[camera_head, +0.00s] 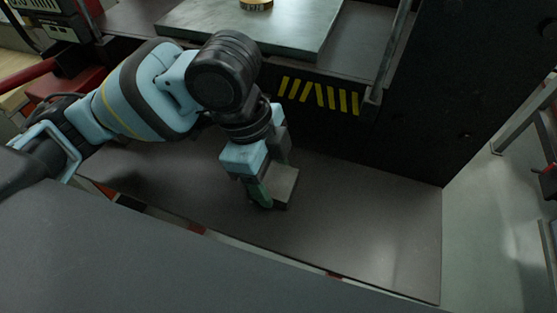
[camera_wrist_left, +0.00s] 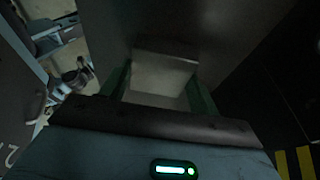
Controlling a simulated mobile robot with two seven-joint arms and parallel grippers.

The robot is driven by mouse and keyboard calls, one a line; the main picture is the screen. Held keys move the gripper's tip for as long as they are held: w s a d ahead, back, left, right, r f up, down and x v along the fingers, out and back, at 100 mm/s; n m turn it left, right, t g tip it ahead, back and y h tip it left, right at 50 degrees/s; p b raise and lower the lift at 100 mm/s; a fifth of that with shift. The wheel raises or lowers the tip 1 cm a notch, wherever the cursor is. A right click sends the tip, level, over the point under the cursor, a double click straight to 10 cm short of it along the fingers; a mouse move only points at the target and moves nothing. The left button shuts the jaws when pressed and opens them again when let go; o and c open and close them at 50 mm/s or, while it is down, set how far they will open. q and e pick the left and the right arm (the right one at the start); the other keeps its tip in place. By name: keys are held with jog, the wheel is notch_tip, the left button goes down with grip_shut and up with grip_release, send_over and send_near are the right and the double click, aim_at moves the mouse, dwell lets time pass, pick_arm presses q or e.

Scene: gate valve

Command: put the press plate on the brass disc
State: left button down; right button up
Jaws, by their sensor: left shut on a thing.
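My left gripper (camera_head: 272,192) points down over the dark grey shelf in the head view. It is shut on a square grey metal block, the press plate (camera_head: 284,187). In the left wrist view the plate (camera_wrist_left: 160,75) sits between the two green fingers of the gripper (camera_wrist_left: 160,92). I cannot tell whether the plate touches the shelf or is just above it. The brass disc (camera_head: 257,4) lies on the pale metal slab at the top of the head view, cut by the frame edge. My right gripper is not in view.
The pale slab (camera_head: 300,38) is on a raised bed behind the left arm, with yellow and black stripes (camera_head: 318,95) on its front. A dark machine wall (camera_head: 455,80) stands on the right. The lower shelf (camera_head: 370,225) is bare to the right of the gripper.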

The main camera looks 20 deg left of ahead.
pick_arm(q)
jog(key=shift+s+f, duration=0.1)
jog(key=shift+f, duration=0.1)
jog(key=shift+w+r, duration=0.1)
jog(key=shift+w, duration=0.25)
jog(key=c, duration=0.8)
grip_release()
jog(key=shift+f, duration=0.25)
jog(key=o, duration=0.4)
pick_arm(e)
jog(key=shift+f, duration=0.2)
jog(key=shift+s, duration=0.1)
